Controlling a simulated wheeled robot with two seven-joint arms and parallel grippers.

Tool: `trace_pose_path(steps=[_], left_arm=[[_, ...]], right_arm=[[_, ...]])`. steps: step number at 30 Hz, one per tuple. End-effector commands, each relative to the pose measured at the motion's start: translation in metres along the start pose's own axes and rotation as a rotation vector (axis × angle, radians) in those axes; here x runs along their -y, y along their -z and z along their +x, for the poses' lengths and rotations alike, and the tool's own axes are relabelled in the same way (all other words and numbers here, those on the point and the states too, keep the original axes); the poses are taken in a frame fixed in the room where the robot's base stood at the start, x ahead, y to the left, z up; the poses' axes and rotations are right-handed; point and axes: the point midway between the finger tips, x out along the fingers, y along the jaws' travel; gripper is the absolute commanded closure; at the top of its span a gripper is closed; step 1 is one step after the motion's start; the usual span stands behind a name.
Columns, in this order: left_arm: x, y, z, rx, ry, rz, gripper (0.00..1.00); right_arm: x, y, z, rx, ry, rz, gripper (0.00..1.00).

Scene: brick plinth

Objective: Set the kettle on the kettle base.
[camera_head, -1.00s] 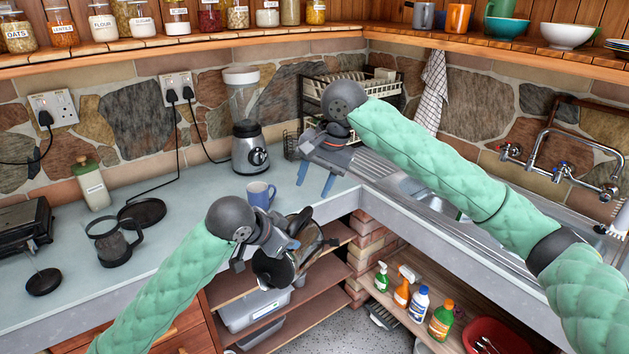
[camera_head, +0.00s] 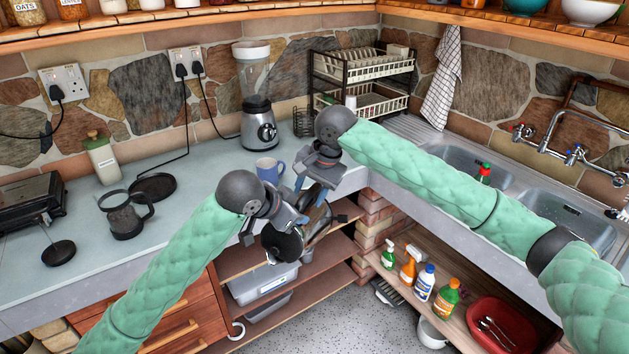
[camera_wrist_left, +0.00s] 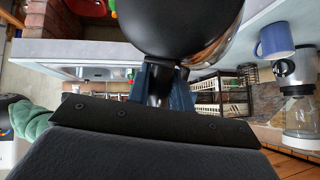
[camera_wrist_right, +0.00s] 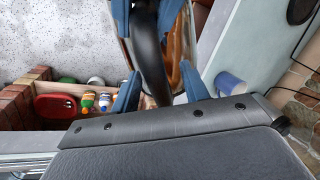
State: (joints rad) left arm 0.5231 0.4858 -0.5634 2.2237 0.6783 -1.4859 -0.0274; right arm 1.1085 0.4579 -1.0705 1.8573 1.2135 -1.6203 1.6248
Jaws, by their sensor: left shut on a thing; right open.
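The kettle (camera_head: 283,243), steel and black, hangs in front of the counter edge, above the open shelves, and is tilted. My left gripper (camera_head: 275,222) is shut on it; in the left wrist view its dark body (camera_wrist_left: 190,25) fills the top middle beyond the blue fingers. My right gripper (camera_head: 312,196) is open close to the kettle. In the right wrist view, a black handle-like part (camera_wrist_right: 150,50) lies between its blue fingers; contact cannot be told. The kettle base (camera_head: 153,187), a round black disc with a cord, lies on the counter, empty.
A blue mug (camera_head: 268,168) stands on the counter near my grippers, with the blender (camera_head: 258,128) behind. Another black disc (camera_head: 58,253) and a cream bottle (camera_head: 102,158) are at left.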

Motion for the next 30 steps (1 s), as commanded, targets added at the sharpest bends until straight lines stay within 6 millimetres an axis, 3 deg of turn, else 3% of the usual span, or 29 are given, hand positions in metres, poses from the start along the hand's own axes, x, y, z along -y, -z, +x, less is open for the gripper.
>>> trace_pose_path(steps=[13, 20, 30], left_arm=[[0.0005, 0.0014, -0.0012, -0.003, 0.002, 0.001, 1.0], [0.0002, 0.0014, -0.0011, -0.003, 0.001, 0.001, 1.0], [-0.001, 0.0016, -0.0008, -0.004, -0.001, 0.002, 1.0]], right_arm=[[-0.0002, -0.0001, 0.0086, 0.0, -0.001, 0.0, 0.55], [-0.0001, -0.0002, 0.0084, 0.0, 0.0, 0.0, 1.0], [0.0007, -0.0005, 0.0081, 0.0, 0.001, -0.001, 1.0]])
